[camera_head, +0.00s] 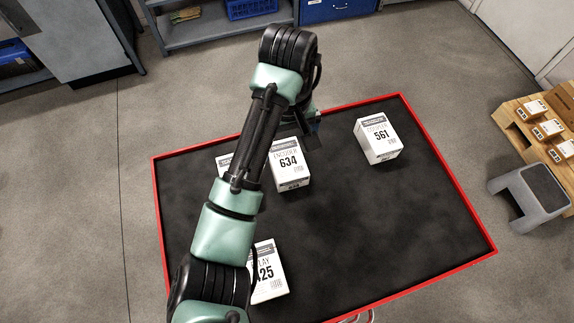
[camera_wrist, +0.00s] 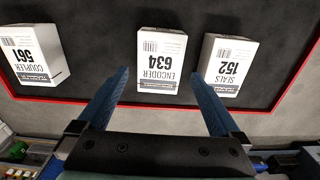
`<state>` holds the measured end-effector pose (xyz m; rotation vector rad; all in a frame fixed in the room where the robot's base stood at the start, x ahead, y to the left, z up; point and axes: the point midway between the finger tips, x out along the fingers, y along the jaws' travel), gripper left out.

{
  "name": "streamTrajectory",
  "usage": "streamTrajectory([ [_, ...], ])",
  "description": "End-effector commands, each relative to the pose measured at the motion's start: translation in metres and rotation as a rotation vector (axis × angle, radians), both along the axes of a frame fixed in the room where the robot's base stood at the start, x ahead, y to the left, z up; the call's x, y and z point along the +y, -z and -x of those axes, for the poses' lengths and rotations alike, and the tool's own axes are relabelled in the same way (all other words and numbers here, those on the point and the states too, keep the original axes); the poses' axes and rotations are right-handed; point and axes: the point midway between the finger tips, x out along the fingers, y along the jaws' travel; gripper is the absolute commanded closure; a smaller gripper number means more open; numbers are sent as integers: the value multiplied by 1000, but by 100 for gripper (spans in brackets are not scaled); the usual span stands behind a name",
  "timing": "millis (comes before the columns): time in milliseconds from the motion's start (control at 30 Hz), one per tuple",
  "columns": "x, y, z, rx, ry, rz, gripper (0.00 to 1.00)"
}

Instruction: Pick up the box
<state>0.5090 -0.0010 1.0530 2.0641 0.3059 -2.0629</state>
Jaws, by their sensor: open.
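Several white labelled boxes stand on a black table top with a red rim (camera_head: 452,165). The ENCODER 634 box (camera_head: 290,166) is near the middle of the far side; it also shows in the wrist view (camera_wrist: 161,60), centred ahead of my fingers. The COUPLER 561 box (camera_head: 378,140) is to its right, and it shows at left in the wrist view (camera_wrist: 36,55). The SEALS 152 box (camera_wrist: 231,65) is mostly behind my arm in the head view. A RELAY box (camera_head: 268,275) is partly hidden by my arm. My gripper (camera_wrist: 163,103) is open and empty, its blue fingers apart on either side of the 634 box's near end.
A wooden pallet stack with small boxes (camera_head: 545,130) and a grey stool (camera_head: 532,196) stand off the table's right side. A shelf with a blue crate (camera_head: 250,8) is behind. The table's right half is largely clear.

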Motion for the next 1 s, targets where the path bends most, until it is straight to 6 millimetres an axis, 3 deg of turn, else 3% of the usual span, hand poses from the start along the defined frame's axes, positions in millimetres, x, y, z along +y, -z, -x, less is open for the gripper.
streamTrajectory([
  [33, -1, 13, 0, 0, 1, 0, 0],
  [367, 0, 30, -1, -1, 1, 0, 0],
  [700, 1, 70, -1, 0, 1, -1, 0],
  [1000, 1, 74, -2, -2, 2, -2, 2],
])
